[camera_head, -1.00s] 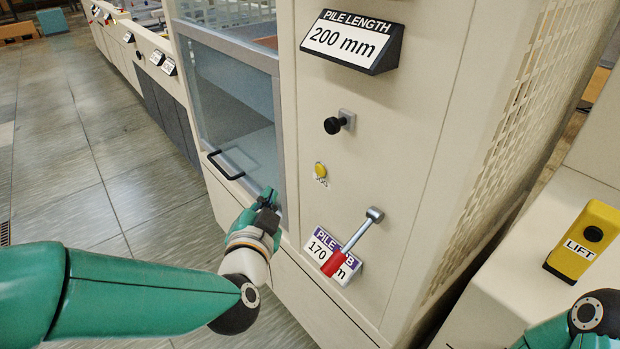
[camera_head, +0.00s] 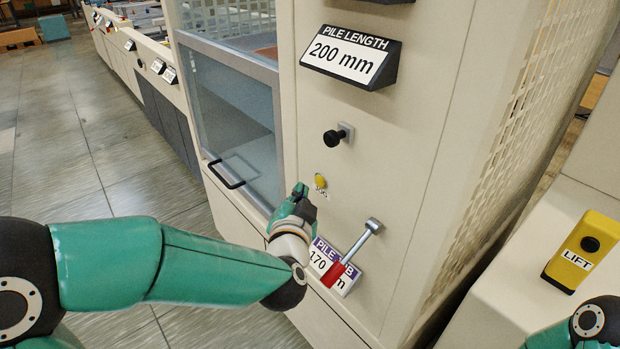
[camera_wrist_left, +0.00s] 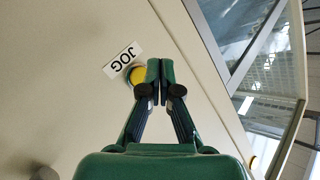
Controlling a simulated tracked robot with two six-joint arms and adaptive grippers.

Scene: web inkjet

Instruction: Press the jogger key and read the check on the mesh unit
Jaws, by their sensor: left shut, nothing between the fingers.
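My left gripper (camera_head: 299,194) is shut and empty, just left of and below the key. In the left wrist view its fingertips (camera_wrist_left: 160,66) overlap the key's right edge; I cannot tell whether they touch it. The cream machine (camera_head: 420,130) has a mesh side panel (camera_head: 520,120). Its upper sign (camera_head: 351,54) reads PILE LENGTH 200 mm. My right gripper is out of view.
A black knob (camera_head: 334,137) sits above the key. Below it, a red-handled lever (camera_head: 353,253) partly covers a purple-topped sign (camera_head: 322,260) showing 170. A glass door (camera_head: 230,115) with a black handle is at left. A yellow LIFT box (camera_head: 581,252) stands at right.

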